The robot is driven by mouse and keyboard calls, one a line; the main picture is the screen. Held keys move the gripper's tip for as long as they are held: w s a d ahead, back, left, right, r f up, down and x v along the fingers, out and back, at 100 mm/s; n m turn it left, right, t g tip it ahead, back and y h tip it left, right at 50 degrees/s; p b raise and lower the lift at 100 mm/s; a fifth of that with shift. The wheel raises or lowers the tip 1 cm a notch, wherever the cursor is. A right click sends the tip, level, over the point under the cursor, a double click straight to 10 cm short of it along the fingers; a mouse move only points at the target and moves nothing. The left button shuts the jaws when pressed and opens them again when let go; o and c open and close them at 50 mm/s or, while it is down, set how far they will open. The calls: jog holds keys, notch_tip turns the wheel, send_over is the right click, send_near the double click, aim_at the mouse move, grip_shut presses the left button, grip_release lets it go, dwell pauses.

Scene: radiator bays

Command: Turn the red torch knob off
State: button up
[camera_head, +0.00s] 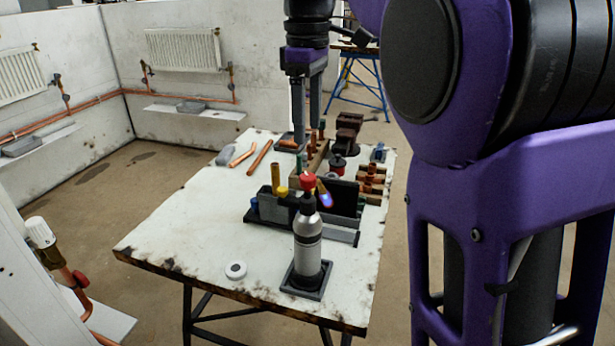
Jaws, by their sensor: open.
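The torch (308,245) stands upright on a dark square base (306,284) near the front right of the white workbench. Its cylinder is silver and black. The red knob (308,181) sits at its top, and a bluish-pink flame (326,198) shows at the nozzle just right of it. My gripper (306,137) points down over the bench. Its two fingers are apart with nothing seen between them. In the picture it is above the red knob and seems farther back; the exact distance is hard to tell. No contact with the knob shows.
Copper pipes (259,158), a vise (347,130) and a wooden rack (372,183) lie farther back. A white tape roll (236,270) is at front left. The bench's left part (185,225) is clear.

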aim_at(308, 176)
notch_tip(308, 176, down, 10)
jog(key=shift+r+b, duration=0.1)
jog(key=shift+b, duration=1.05)
grip_shut()
